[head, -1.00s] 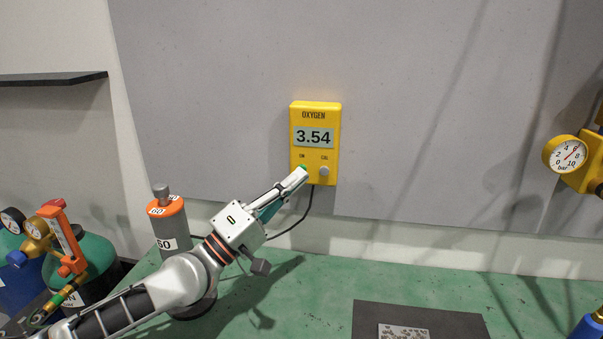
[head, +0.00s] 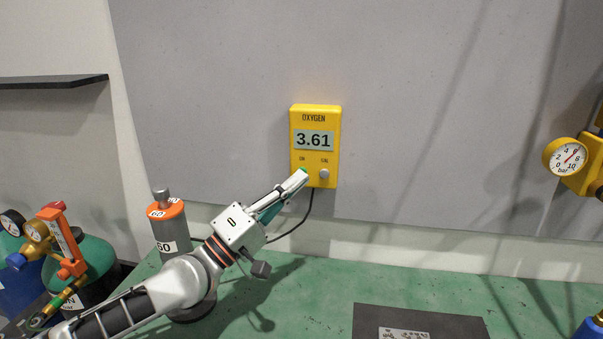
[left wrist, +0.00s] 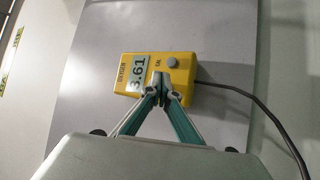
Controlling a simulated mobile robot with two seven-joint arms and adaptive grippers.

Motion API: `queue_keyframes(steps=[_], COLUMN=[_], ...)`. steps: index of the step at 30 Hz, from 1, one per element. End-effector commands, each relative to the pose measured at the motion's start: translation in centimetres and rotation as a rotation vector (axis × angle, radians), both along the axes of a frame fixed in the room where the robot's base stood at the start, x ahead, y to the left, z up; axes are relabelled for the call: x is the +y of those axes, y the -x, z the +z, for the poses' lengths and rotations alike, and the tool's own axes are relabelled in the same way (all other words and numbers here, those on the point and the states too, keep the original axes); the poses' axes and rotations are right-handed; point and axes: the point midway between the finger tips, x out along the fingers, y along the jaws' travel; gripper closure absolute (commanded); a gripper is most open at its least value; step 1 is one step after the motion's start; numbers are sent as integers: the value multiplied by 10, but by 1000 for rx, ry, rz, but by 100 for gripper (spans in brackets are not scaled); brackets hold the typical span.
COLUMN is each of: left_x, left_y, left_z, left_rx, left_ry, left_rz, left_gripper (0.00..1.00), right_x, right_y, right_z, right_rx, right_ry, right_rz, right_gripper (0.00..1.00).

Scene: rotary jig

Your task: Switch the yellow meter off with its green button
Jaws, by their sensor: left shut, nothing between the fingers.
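The yellow oxygen meter (head: 315,118) hangs on the grey wall panel, and its display (head: 314,140) reads 3.61. Its green button (head: 304,170) shows only as a small edge at the tip of my left gripper (head: 302,176). Right of it is a grey CAL knob (head: 324,174). My left gripper is shut and empty, its fingertips at the green button; I cannot tell whether they press it. In the left wrist view the meter (left wrist: 181,73) appears turned sideways, and the shut fingertips (left wrist: 160,88) cover the green button. My right gripper is not in view.
A grey cylinder with an orange top (head: 168,225) stands behind my left arm. Green tanks with gauges (head: 90,260) are at the left. A pressure gauge (head: 565,157) is at the right. A dark mat (head: 455,322) lies on the green bench (head: 330,285).

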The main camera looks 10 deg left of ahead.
Motion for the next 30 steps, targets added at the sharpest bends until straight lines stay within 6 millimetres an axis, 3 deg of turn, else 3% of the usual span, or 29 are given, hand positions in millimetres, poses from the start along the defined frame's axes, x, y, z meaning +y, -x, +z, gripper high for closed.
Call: queue_keyframes(steps=[30], left_x=[0], left_y=[-9], left_z=[0], left_rx=[0], left_ry=[0], left_rz=[0], left_gripper=[100], right_x=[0], right_y=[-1], right_z=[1], right_rx=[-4], right_ry=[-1], right_rz=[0], right_gripper=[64])
